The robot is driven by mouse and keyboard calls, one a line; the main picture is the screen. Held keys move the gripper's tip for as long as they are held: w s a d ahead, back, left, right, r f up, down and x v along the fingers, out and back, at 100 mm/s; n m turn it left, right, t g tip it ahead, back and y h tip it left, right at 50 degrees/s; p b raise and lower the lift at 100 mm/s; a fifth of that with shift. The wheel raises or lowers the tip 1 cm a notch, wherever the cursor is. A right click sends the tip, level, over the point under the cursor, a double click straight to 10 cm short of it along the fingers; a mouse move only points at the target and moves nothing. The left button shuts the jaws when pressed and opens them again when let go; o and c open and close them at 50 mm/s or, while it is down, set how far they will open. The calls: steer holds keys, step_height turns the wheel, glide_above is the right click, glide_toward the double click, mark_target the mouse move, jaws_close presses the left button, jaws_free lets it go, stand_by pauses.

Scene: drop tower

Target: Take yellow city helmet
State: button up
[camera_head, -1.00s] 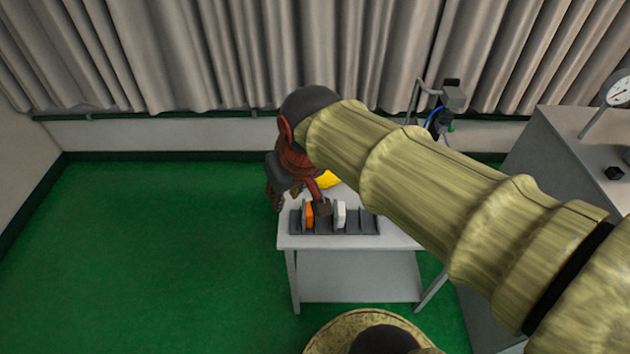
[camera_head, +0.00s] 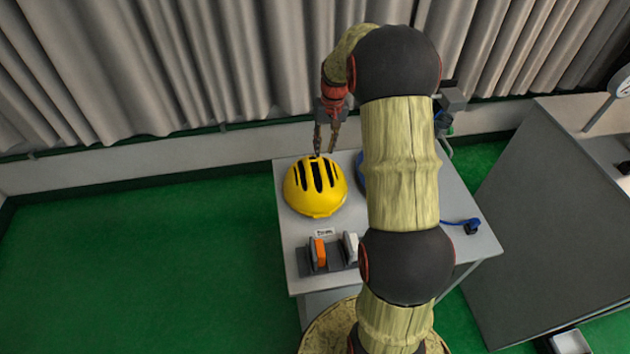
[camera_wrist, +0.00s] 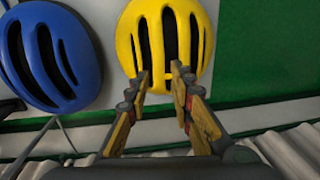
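The yellow helmet (camera_head: 314,188) with black vent slots sits on the grey table, at its left back part. It also shows at the top middle of the wrist view (camera_wrist: 166,40). My gripper (camera_head: 326,150) is at the back edge of the helmet, pointing down. In the wrist view my gripper (camera_wrist: 160,82) has its fingers apart, with the helmet's near rim between or just beyond the tips. I cannot tell whether the fingers touch it. Nothing is held.
A blue helmet (camera_wrist: 48,52) stands beside the yellow one, mostly hidden by my arm in the head view. A dark rack (camera_head: 306,262) with an orange item (camera_head: 319,252) and a white item (camera_head: 350,245) is at the table's front. A blue cable (camera_head: 462,223) lies right. Curtains (camera_head: 230,60) hang behind.

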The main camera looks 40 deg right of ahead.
mark_target(322, 166)
steer(key=shift+d+f, duration=0.25)
steer(key=shift+f, duration=0.55)
steer(key=f, duration=0.2)
steer(key=f+b, duration=0.1)
steer(key=f, duration=0.1)
steer(key=a+f+b, duration=0.1)
steer(key=f, duration=0.1)
steer(key=shift+w+f, duration=0.1)
steer(key=shift+f, duration=0.25)
steer(key=shift+c, duration=1)
jaws_close()
